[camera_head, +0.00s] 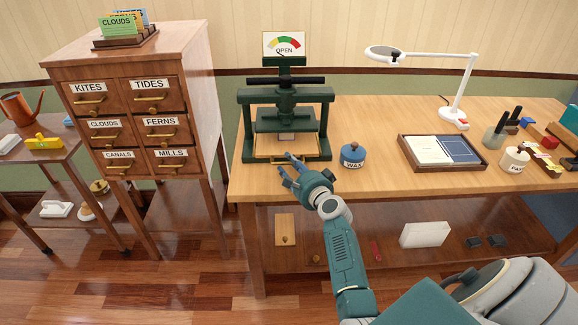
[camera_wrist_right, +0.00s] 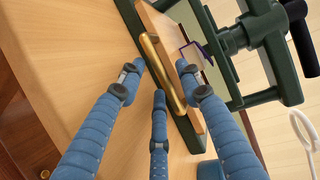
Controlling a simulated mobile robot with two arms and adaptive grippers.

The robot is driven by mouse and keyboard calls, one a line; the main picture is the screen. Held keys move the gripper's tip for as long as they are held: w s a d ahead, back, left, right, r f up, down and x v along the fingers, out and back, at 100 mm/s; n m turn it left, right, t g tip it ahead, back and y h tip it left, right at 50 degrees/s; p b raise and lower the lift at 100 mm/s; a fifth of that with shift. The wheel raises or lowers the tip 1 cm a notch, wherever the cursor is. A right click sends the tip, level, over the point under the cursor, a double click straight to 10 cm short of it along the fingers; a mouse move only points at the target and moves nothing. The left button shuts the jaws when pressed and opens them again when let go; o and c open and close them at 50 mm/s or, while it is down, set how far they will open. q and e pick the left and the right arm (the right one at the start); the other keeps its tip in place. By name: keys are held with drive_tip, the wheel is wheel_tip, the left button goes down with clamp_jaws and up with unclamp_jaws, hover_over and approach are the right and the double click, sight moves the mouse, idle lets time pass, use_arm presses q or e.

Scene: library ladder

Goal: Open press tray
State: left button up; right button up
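The green screw press (camera_head: 286,97) stands at the back left of the workbench, with a gauge (camera_head: 284,45) above it reading OPEN. Its wooden tray (camera_head: 266,145) sits low between the green uprights. In the right wrist view a brass bar handle (camera_wrist_right: 161,72) runs along the tray's front edge. My right gripper (camera_head: 288,163) is at the front of the press. In the wrist view its blue fingers (camera_wrist_right: 160,75) are spread, with tips on both sides of the handle; a gap shows, and contact is unclear. A small dark purple-edged item (camera_wrist_right: 192,52) lies in the press. My left gripper is not in view.
A blue WAX pot (camera_head: 353,156) stands just right of my right gripper. A dark tray with papers (camera_head: 443,152) and a white lamp (camera_head: 453,115) are farther right. A drawer cabinet (camera_head: 130,110) stands left of the bench. The bench front is clear.

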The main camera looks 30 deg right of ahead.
drive_tip(key=shift+w+d, duration=0.1)
drive_tip(key=shift+w, duration=0.35)
drive_tip(key=shift+c, duration=0.3)
clamp_jaws()
drive_tip(key=shift+s+f, duration=0.1)
